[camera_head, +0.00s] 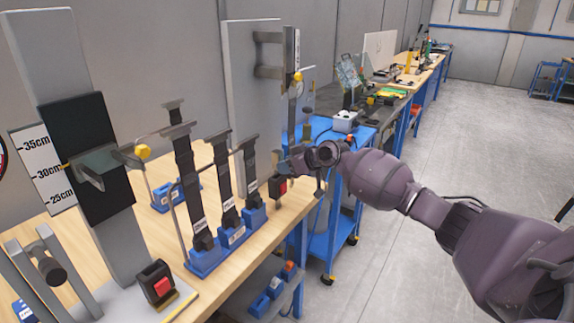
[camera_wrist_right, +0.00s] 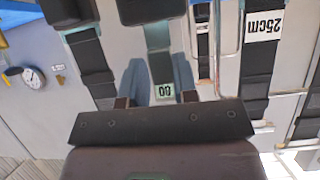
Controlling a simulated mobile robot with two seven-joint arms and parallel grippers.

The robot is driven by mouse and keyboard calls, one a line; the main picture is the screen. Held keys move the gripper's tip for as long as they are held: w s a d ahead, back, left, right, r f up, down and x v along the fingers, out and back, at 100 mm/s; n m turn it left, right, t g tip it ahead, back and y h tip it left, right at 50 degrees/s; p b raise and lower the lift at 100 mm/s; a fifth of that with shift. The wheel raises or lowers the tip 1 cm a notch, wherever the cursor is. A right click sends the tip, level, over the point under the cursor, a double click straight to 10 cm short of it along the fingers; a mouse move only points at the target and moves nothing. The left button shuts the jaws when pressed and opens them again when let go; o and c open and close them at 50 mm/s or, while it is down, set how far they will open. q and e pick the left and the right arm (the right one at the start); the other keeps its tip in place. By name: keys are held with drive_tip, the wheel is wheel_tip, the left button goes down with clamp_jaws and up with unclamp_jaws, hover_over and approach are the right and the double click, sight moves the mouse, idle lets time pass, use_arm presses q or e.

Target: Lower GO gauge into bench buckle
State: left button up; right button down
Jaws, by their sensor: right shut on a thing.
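My right gripper (camera_head: 290,165) is over the bench's front edge, beyond the blue racks. In the wrist view my right gripper (camera_wrist_right: 158,100) is shut on the GO gauge (camera_wrist_right: 164,91), a grey tongue-like piece whose small pale label shows upside down between the fingers. In the head view the gripper mostly hides the gauge. A black buckle with a red button (camera_head: 279,187) is close below the gripper. Another such buckle (camera_head: 158,284) stands on the base of the near stand. I cannot tell whether the gauge touches a buckle. My left gripper is not in view.
Several dark strap-like pieces stand in blue holders (camera_head: 205,260) on the wooden bench (camera_head: 120,270). A tall grey stand with a height scale (camera_head: 48,165) is at the left. Another tall stand (camera_head: 250,80) rises behind the gripper.

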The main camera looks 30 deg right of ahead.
drive_tip(key=shift+f+b, duration=0.4)
drive_tip(key=shift+f, duration=0.25)
drive_tip(key=c, duration=0.8)
unclamp_jaws()
drive_tip(key=v, duration=1)
drive_tip(key=shift+s+r, duration=0.15)
drive_tip(key=shift+s, duration=0.25)
drive_tip(key=shift+d, duration=0.1)
